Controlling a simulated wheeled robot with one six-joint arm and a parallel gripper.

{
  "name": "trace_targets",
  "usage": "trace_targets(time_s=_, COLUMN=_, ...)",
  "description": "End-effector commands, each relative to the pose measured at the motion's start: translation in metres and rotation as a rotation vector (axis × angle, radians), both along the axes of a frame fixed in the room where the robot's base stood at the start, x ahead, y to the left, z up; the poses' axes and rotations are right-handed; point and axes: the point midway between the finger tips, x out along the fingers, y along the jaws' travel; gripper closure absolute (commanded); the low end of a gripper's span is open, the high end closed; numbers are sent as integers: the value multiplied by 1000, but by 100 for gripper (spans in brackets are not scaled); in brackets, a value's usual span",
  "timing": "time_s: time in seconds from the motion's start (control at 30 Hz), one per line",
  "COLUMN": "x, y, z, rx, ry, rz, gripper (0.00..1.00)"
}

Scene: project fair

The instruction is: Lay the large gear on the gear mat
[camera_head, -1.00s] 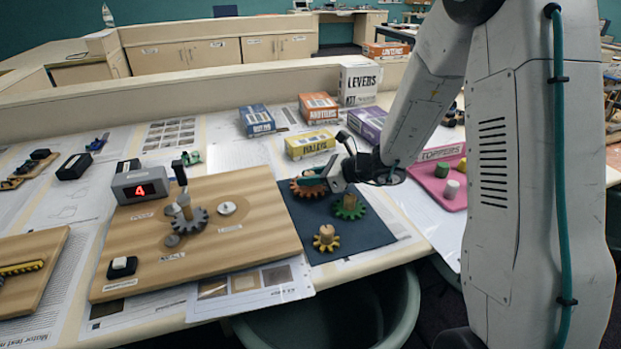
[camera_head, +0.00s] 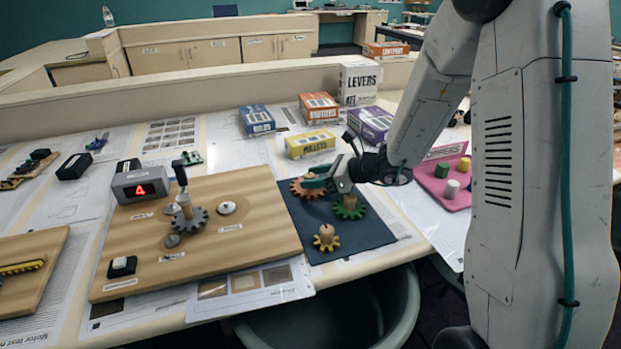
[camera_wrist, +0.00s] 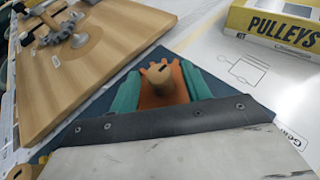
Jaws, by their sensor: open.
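The large orange gear (camera_head: 303,190) lies at the far left part of the dark blue gear mat (camera_head: 348,240). Its wooden hub (camera_wrist: 161,76) shows in the wrist view, between the teal fingers. My gripper (camera_head: 320,180) is open and low over the orange gear; in the wrist view its fingers (camera_wrist: 160,84) stand on either side of the hub. Whether they touch the hub is hard to tell. Part of the gear is hidden by the fingers. A green gear (camera_head: 349,212) and a small yellow gear (camera_head: 326,241) also lie on the mat.
A wooden board (camera_head: 255,240) with a grey gear (camera_head: 190,221) and a display reading 4 stands left of the mat. Kit boxes, including the yellow pulleys box (camera_head: 310,144), stand behind. A pink tray (camera_head: 447,200) is at the right. The table's front edge is near.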

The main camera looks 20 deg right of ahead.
Motion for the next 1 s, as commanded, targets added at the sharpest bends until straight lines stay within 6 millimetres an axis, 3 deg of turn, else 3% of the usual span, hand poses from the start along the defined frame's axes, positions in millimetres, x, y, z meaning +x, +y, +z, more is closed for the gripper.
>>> trace_targets(time_s=0.4, x=-49, y=-63, z=33, rx=-1, ry=-1, rz=-4, gripper=52)
trace_targets(time_s=0.67, x=-60, y=-76, z=40, rx=-1, ry=-1, rz=0, gripper=52)
trace_targets(time_s=0.77, x=-64, y=-70, z=45, rx=-19, ry=-13, rz=30, gripper=52)
trace_targets(time_s=0.87, x=-78, y=-51, z=60, rx=-87, ry=-59, rz=137, gripper=52)
trace_targets(time_s=1.0, x=-123, y=-10, z=90, rx=-269, ry=-176, rz=415, gripper=52)
